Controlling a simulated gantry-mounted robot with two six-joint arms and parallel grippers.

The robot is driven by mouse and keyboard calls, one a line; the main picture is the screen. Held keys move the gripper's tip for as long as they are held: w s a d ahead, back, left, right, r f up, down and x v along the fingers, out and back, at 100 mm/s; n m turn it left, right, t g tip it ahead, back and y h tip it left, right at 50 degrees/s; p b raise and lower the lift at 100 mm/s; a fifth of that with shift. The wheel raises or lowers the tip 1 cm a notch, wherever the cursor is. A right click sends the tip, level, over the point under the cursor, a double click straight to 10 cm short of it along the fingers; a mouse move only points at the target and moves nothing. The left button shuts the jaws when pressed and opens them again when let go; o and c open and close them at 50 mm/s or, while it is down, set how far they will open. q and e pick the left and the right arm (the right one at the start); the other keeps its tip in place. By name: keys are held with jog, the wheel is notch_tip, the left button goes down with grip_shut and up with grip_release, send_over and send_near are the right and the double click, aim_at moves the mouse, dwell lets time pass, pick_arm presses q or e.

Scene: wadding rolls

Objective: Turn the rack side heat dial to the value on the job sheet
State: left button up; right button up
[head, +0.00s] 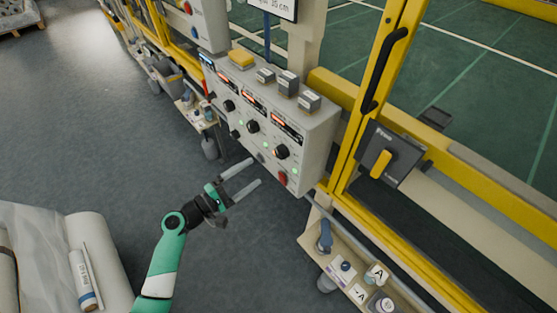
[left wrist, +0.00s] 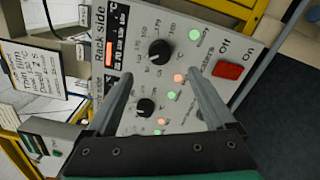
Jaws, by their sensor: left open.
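The rack side heat dial (head: 281,152) is a black knob at the right end of the grey control panel (head: 317,150). In the left wrist view the dial (left wrist: 159,52) lies beside the "Rack side" label, its white pointer small. My left gripper (head: 255,172) is open and empty in front of the panel, apart from it in the head view. In the left wrist view its fingers (left wrist: 159,73) spread to either side below the dial. A job sheet (left wrist: 35,70) hangs at the left there; its value is too small to read surely. My right gripper is out of view.
Other black knobs (head: 252,126) sit left along the panel, and a red switch (head: 282,178) below the dial. A yellow gate frame (head: 372,90) stands right of the panel. A small shelf (head: 330,262) with loose items sits below. The floor (head: 120,160) at left is largely clear.

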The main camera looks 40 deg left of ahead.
aim_at(279, 156)
pick_arm(q)
jog(key=w, duration=0.3)
jog(key=w+b, duration=0.1)
jog(key=w, duration=0.2)
jog(key=w+d+b, duration=0.1)
jog(key=w, duration=0.3)
jog(key=shift+w+d+b, duration=0.1)
jog(key=shift+w+b, duration=0.25)
jog(key=shift+w, duration=0.2)
jog(key=shift+c, duration=0.2)
jog(key=c, duration=1.3)
